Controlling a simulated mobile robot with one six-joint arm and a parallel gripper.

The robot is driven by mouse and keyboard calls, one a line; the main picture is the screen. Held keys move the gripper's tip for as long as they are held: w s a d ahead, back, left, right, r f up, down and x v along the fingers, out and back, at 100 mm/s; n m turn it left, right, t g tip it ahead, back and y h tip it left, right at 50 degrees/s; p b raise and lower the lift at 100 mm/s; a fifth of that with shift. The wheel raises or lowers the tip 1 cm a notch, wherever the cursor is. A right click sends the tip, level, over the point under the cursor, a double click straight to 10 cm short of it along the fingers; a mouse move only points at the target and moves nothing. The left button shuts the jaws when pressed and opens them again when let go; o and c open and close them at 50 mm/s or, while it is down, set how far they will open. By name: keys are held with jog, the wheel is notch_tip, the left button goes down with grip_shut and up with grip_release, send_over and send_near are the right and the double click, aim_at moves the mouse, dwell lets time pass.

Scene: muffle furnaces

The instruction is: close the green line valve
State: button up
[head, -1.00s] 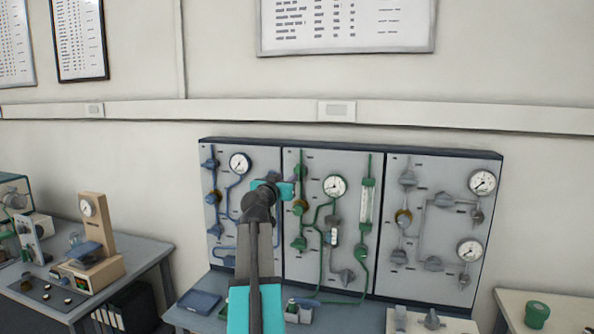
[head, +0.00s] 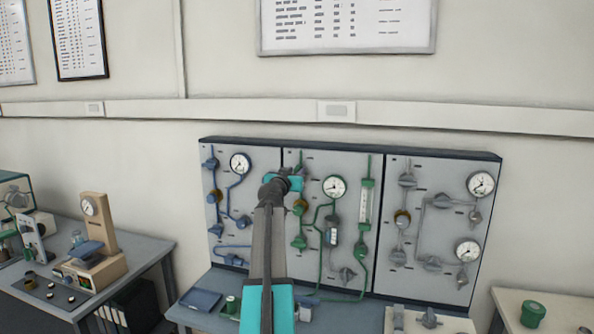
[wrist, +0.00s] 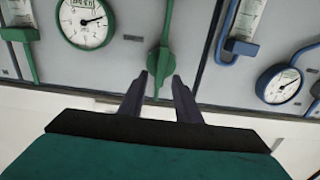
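The green line valve (wrist: 163,62) shows in the wrist view as a green body on a green pipe, with a tapered handle pointing down the picture. My gripper (wrist: 160,77) is open, its two dark fingers on either side of the handle's narrow end. Contact with the handle cannot be made out. In the head view my gripper (head: 284,181) is at the upper left of the middle green-piped panel (head: 310,165), and it hides this valve. The green line's round gauge (head: 334,187) is just to the right.
Blue-piped (head: 226,210) and grey-piped (head: 440,220) panels flank the middle one. Other green valves (head: 299,242) and a flow tube (head: 366,205) are on the same panel. A bench with a scale-like device (head: 88,245) stands at the left.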

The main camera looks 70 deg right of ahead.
jog(key=shift+d, duration=0.5)
grip_shut()
jog(key=shift+d+r, duration=0.1)
jog(key=shift+d, duration=0.05)
